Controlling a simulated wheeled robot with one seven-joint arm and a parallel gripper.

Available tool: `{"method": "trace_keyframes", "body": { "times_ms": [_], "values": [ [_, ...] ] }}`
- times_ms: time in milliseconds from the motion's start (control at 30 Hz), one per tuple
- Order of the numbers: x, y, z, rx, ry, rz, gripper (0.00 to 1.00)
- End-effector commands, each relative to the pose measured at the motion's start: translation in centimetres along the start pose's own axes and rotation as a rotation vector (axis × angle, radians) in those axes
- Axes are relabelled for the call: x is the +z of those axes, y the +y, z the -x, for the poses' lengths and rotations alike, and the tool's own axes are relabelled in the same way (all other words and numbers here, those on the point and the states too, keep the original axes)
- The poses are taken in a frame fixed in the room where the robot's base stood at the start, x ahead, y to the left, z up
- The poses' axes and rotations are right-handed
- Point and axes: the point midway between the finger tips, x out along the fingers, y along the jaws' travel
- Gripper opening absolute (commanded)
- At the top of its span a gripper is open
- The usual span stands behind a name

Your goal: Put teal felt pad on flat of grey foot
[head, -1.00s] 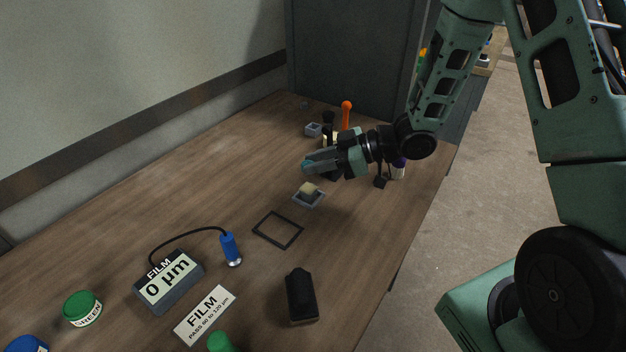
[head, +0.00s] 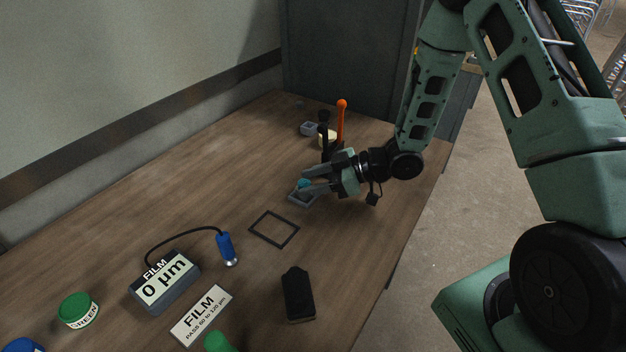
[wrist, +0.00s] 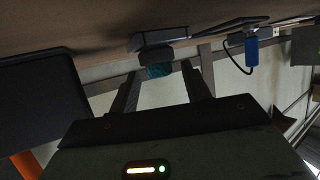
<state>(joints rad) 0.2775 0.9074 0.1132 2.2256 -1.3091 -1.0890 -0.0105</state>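The small teal felt pad (head: 304,184) sits at the tips of my gripper (head: 307,184), which is lowered over a grey, shallow, square-rimmed piece (head: 302,200) that looks like the grey foot. In the wrist view, the teal pad (wrist: 158,71) lies between the fingertips, against a dark block (wrist: 156,54) at the grey piece (wrist: 160,39). Whether the pad touches the block cannot be told. The pale block seen earlier in the grey piece is hidden by my gripper in the head view.
An empty dark square frame (head: 274,229) lies nearer. A film gauge (head: 165,282) with a blue probe (head: 227,249), a film card (head: 202,315) and a black block (head: 298,294) lie on the table. Behind stand an orange-topped tool (head: 341,122) and another grey piece (head: 309,129).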

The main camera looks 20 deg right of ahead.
Motion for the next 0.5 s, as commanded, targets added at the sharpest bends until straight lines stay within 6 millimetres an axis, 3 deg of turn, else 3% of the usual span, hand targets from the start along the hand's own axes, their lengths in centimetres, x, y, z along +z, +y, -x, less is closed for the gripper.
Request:
{"method": "trace_keyframes", "body": {
  "times_ms": [333, 500],
  "values": [
    [-0.5, 0.0, 0.2, 0.0, 0.0, 0.001, 0.48],
    [-0.3, 0.1, 2.4, 0.004, 0.0, 0.0, 0.48]
  ]
}}
